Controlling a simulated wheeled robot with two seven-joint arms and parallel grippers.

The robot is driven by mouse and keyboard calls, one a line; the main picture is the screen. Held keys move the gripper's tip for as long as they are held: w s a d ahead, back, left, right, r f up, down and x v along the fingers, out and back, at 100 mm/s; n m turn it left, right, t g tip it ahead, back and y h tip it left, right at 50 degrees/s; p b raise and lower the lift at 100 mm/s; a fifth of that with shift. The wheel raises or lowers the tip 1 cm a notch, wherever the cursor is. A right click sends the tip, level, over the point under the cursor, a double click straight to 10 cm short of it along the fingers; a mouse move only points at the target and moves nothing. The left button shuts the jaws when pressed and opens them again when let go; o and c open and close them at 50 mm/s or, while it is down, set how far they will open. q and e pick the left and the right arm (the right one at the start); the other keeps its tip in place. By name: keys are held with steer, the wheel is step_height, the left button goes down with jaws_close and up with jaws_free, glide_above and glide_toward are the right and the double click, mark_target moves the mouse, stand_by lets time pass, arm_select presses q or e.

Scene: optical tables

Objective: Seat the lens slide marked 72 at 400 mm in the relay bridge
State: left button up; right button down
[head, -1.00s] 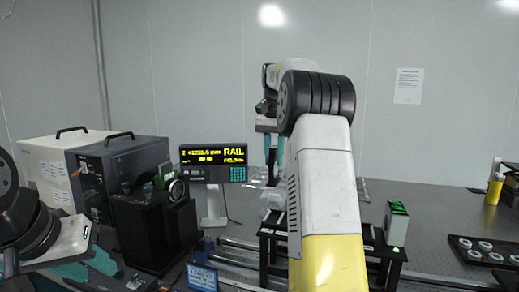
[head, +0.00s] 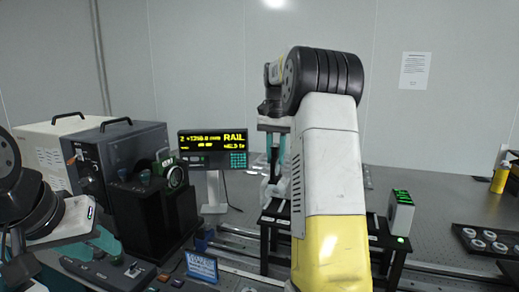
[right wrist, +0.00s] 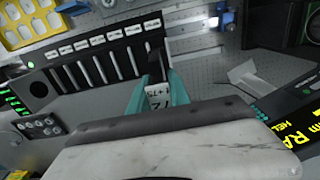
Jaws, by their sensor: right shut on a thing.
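My right gripper (right wrist: 158,92) has teal fingers shut on a white lens slide (right wrist: 157,102), whose printed mark looks like 72 and is partly covered. The slide is over or beside a black slotted frame with a row of white labels, seemingly the relay bridge (right wrist: 125,30); I cannot tell whether it touches a slot. In the head view the black bridge (head: 275,217) stands behind my right arm, which hides most of it and the held slide. My left gripper (head: 97,245) is low at the left, its fingers unclear.
A display marked RAIL (head: 212,141) stands behind the bridge, and a small green-lit box (head: 400,212) to its right. A dark instrument (head: 128,160) fills the left side. A black tray with several round parts (head: 487,240) lies at the right.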

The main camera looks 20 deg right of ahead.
mark_target(275, 182)
steer(key=shift+f, duration=4.75)
steer(key=shift+f, duration=0.15)
steer(key=c, duration=1.1)
jaws_free()
steer(key=shift+o, duration=0.2)
steer(key=o, duration=0.4)
steer(key=shift+r, duration=4.95)
